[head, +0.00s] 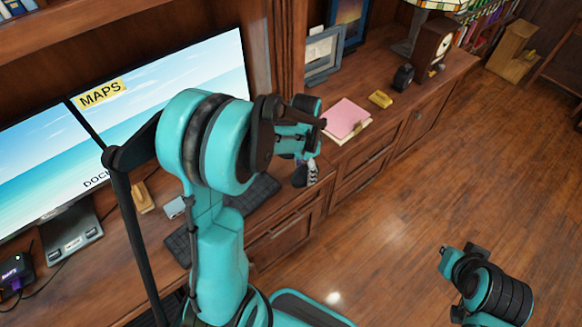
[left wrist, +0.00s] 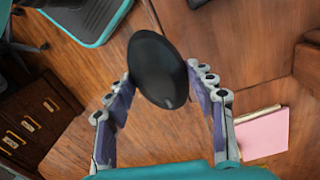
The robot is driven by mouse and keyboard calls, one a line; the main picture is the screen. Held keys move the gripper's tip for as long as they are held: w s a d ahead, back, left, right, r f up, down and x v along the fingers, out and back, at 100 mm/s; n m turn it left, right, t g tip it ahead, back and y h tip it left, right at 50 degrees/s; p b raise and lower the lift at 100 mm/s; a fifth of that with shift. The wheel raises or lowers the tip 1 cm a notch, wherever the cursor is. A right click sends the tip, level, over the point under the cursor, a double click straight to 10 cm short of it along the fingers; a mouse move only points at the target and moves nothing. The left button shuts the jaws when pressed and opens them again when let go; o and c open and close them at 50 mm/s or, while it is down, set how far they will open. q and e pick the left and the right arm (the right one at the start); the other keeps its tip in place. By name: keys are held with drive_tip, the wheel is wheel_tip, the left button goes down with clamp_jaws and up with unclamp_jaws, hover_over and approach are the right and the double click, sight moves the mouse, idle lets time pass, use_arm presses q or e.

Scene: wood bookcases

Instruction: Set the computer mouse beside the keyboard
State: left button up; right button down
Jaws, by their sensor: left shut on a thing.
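My left gripper (head: 308,165) is shut on the computer mouse (left wrist: 158,68), a dark, smooth oval. In the left wrist view the mouse sits between the far ends of the two fingers (left wrist: 165,90). In the head view the gripper is in front of the desk edge, right of the keyboard, and mostly hides the mouse. The dark keyboard (head: 262,190) lies on the desk below the monitors, and my left arm covers its middle. Part of my right arm shows at the lower right, and its fingers cannot be made out.
Two monitors (head: 175,75) stand at the back of the desk. A pink notepad (head: 345,118), a yellow object (head: 380,99), picture frames (head: 322,55) and a clock (head: 432,45) stand to the right. A card-like item (head: 174,207) lies left of the keyboard. Open wood floor (head: 400,215) lies in front.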

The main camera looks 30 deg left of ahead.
use_arm(q)
drive_tip(key=shift+w+a+f+m, duration=0.15)
drive_tip(key=shift+a+f+m, duration=0.1)
drive_tip(key=shift+a+m, duration=0.05)
drive_tip(key=b, duration=0.4)
hover_over(287, 170)
wheel_tip(287, 170, down, 7)
drive_tip(key=shift+r, duration=0.1)
drive_tip(key=shift+f+b, duration=0.7)
drive_tip(key=shift+f, duration=1.3)
drive_tip(key=shift+f, duration=0.1)
drive_tip(key=o, duration=1.6)
